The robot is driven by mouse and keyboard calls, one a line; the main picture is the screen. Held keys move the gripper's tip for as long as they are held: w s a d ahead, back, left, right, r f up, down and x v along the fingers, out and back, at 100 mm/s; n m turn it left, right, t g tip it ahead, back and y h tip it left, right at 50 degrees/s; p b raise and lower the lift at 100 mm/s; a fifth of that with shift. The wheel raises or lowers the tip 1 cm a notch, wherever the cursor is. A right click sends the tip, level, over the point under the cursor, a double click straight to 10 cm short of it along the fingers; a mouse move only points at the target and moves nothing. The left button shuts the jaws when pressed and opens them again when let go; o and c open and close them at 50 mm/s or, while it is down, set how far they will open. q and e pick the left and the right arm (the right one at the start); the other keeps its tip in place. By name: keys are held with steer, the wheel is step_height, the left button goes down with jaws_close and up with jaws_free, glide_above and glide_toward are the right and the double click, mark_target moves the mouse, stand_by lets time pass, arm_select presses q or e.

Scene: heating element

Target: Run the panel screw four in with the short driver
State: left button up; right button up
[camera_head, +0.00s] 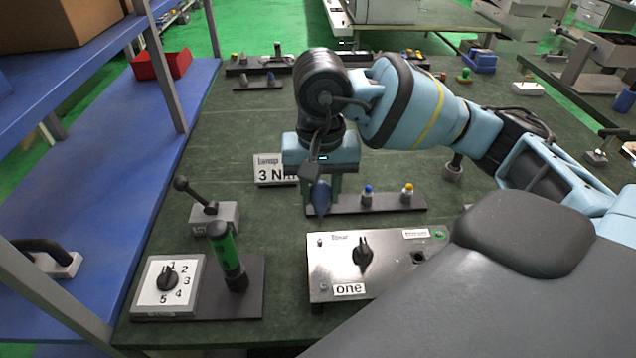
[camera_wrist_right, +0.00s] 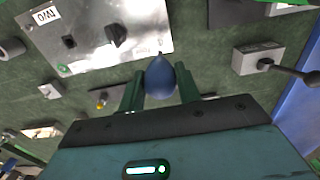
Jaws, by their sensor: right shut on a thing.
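My right gripper (camera_head: 320,190) is shut on a blue, pear-shaped tool (camera_head: 320,198), which looks like the short driver. It also shows between the two green fingers in the right wrist view (camera_wrist_right: 160,78), with its narrow end pointing away from the palm. The grey metal panel (camera_head: 333,268), labelled "one", lies nearer the head camera, below and right of the held tool in that view, and apart from it. The panel bears a black knob (camera_head: 363,252) and a green spot (camera_head: 440,235) at its far right corner. I cannot tell which screw is number four. My left gripper is not in view.
A dark rack (camera_head: 415,202) holding blue-topped and yellow-topped pieces is just right of my right gripper. A lever box (camera_head: 214,216), a numbered dial box (camera_head: 168,286) and a green cylinder (camera_head: 228,258) stand to the left. A blue shelf (camera_head: 110,150) borders the table.

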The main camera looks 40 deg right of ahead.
step_height(320, 180, down, 3)
steer(key=shift+f+b, duration=0.15)
steer(key=shift+b, duration=0.55)
steer(key=shift+f, duration=0.25)
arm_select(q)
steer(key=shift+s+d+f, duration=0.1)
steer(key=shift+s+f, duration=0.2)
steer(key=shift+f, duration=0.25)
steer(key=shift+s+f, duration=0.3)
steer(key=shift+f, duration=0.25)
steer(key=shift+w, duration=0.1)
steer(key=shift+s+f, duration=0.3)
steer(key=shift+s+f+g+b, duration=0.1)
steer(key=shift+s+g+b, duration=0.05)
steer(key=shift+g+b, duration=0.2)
